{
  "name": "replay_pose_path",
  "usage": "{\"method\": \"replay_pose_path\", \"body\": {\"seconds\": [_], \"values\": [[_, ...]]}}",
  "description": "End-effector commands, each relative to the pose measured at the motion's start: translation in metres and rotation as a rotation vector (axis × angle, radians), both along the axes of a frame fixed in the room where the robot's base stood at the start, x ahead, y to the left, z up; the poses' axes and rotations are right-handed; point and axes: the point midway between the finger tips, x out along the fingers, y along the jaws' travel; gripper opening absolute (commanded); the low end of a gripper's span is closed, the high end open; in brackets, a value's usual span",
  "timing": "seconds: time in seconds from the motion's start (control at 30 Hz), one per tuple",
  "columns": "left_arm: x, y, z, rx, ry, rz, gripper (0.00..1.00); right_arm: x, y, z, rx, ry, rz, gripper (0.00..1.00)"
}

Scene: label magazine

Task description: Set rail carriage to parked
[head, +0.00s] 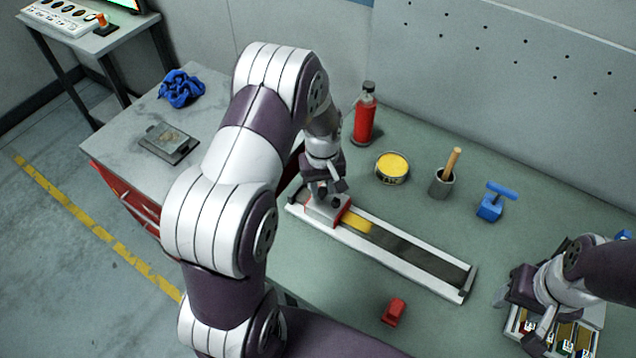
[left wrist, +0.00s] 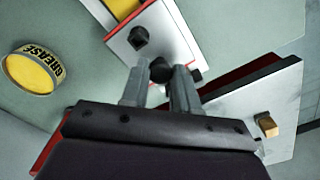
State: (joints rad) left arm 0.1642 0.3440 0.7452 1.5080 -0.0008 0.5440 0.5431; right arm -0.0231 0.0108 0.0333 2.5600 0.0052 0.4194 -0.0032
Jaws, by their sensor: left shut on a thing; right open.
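The rail (head: 410,262) is a long pale channel with a dark slot on the green bench. The carriage (head: 321,210), a pale block with a red side, sits near the rail's left end. A yellow patch (head: 357,223) lies in the slot just right of it. My left gripper (head: 326,194) is above the carriage; in the left wrist view its fingers (left wrist: 161,78) are shut on a black knob on the carriage (left wrist: 165,45). The arm hides part of the rail's left end. My right gripper (head: 530,325) is open over a label magazine (head: 585,345) at lower right.
Behind the rail stand a red bottle (head: 364,118), a grease tin (head: 392,168), a cup with a wooden handle (head: 441,182) and a blue tool (head: 490,205). A red block (head: 394,311) lies in front. A side cabinet (head: 115,142) holds a blue cloth (head: 181,88).

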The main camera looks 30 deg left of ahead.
Motion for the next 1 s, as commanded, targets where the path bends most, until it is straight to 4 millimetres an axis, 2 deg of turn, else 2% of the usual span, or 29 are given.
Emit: {"method": "replay_pose_path", "body": {"seconds": [0.17,0.27,0.7,0.9,1.0], "values": [[-0.003,-0.038,0.001,-0.001,0.001,-0.007,0.0,0.0,0.0,0.002,0.0,0.0,0.0,0.54],[-0.006,-0.069,0.001,-0.001,0.001,-0.008,0.0,0.0,0.0,0.003,0.0,0.0,0.0,0.54],[-0.018,-0.221,-0.001,-0.002,-0.001,-0.006,0.0,0.0,0.0,-0.002,0.0,0.0,0.0,0.54],[-0.022,-0.272,-0.001,-0.002,-0.001,-0.003,0.0,0.0,0.0,-0.006,0.0,0.0,0.0,0.54],[-0.023,-0.291,-0.001,-0.002,-0.002,-0.003,0.0,0.0,0.0,-0.008,0.0,0.0,0.0,0.54]]}}
